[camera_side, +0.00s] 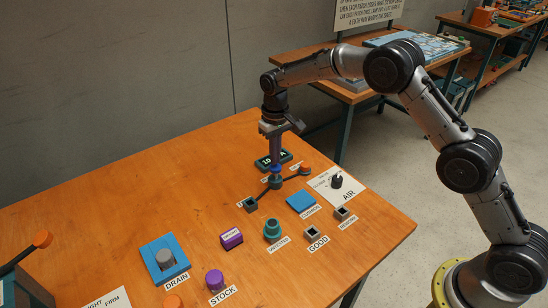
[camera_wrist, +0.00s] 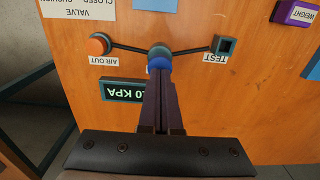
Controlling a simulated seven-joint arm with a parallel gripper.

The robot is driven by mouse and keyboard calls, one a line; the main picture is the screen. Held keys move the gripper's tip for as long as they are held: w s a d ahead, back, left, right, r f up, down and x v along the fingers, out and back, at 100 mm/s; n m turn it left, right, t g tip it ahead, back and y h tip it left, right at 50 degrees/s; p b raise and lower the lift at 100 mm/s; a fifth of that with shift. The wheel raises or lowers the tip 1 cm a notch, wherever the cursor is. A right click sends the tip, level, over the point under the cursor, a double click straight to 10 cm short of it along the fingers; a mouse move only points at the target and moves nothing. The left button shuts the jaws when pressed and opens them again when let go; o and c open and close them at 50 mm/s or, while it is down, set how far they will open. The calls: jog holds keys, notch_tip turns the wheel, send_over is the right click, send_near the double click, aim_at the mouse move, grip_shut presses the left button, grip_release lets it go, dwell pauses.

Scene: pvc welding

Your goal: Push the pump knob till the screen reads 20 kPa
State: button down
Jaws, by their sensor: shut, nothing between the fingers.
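The pump knob (camera_side: 276,169) is a blue cap on a dark teal hub, and it also shows in the wrist view (camera_wrist: 159,64). My gripper (camera_side: 276,162) is shut and empty, pointing straight down with its fingertips on or just above the knob. I cannot tell whether they touch. In the wrist view the closed fingers (camera_wrist: 160,76) reach up to the knob and hide part of it. The dark screen (camera_side: 265,161) behind the knob seems to read 10 kPa; the fingers hide part of it. It shows upside down in the wrist view (camera_wrist: 120,90).
Dark pipes run from the hub to an orange AIR OUT cap (camera_side: 305,169) and a square TEST socket (camera_side: 250,204). A black valve knob (camera_side: 336,181) stands on the AIR card. A blue CUSHION pad (camera_side: 300,201) and a teal part (camera_side: 272,230) sit nearer the front.

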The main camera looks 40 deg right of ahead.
aim_at(275, 167)
jog(key=shift+f, duration=2.05)
jog(key=shift+r, duration=2.75)
notch_tip(275, 167, up, 5)
jog(key=n, duration=0.6)
jog(key=shift+f, duration=3.05)
jog(key=shift+f, duration=0.1)
